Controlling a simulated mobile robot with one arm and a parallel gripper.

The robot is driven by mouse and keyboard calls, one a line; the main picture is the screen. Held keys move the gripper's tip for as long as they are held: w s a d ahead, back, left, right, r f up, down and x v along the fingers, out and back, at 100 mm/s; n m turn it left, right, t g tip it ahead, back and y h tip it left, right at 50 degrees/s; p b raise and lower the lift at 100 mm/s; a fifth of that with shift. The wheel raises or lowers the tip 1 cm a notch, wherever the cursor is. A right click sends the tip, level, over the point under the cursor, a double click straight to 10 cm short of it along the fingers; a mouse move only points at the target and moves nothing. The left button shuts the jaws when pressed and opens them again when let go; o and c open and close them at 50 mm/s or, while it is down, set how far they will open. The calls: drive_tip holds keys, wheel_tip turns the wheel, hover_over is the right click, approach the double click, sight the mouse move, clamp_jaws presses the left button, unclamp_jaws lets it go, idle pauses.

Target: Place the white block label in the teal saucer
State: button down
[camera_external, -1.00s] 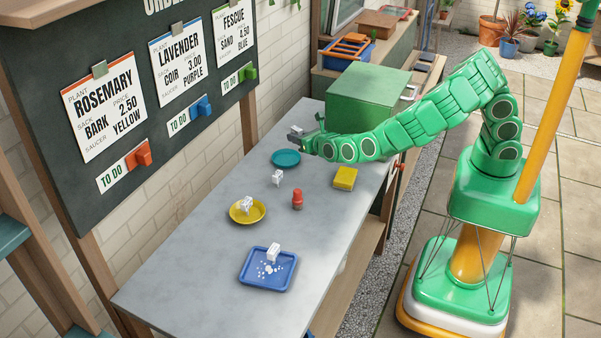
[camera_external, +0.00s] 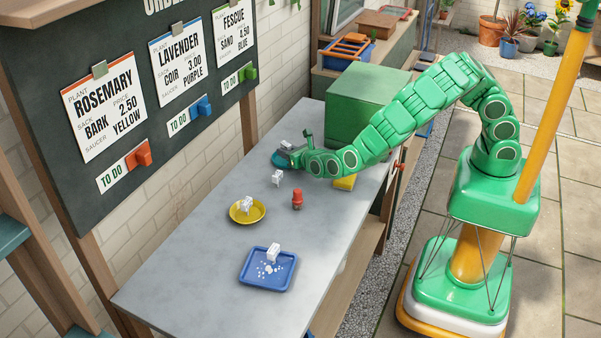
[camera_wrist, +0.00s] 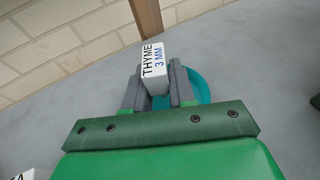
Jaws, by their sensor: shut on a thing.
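My gripper (camera_wrist: 160,92) is shut on a white block label (camera_wrist: 153,67) marked "THYME 3 MM". In the wrist view the block stands between the two grey fingers, with the teal saucer (camera_wrist: 202,88) behind and partly hidden by them. In the outside view my gripper (camera_external: 290,157) is over the teal saucer (camera_external: 279,160), and the held block (camera_external: 286,146) shows as a small white patch there. I cannot tell whether the block touches the saucer.
Another white block (camera_external: 278,178) stands on the grey table near the saucer. A yellow saucer (camera_external: 234,217) and a blue tray (camera_external: 252,283) each hold a white block. A red-capped shaker (camera_external: 297,199), a yellow sponge (camera_external: 344,183) and a green box (camera_external: 362,112) are nearby.

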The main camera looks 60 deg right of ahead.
drive_tip(key=shift+f, duration=0.55)
drive_tip(key=shift+f, duration=0.1)
drive_tip(key=c, duration=0.9)
unclamp_jaws()
drive_tip(key=shift+c, duration=0.2)
drive_tip(key=shift+s+a+r, duration=0.15)
drive_tip(key=shift+r, duration=0.05)
drive_tip(key=shift+v, duration=5.8)
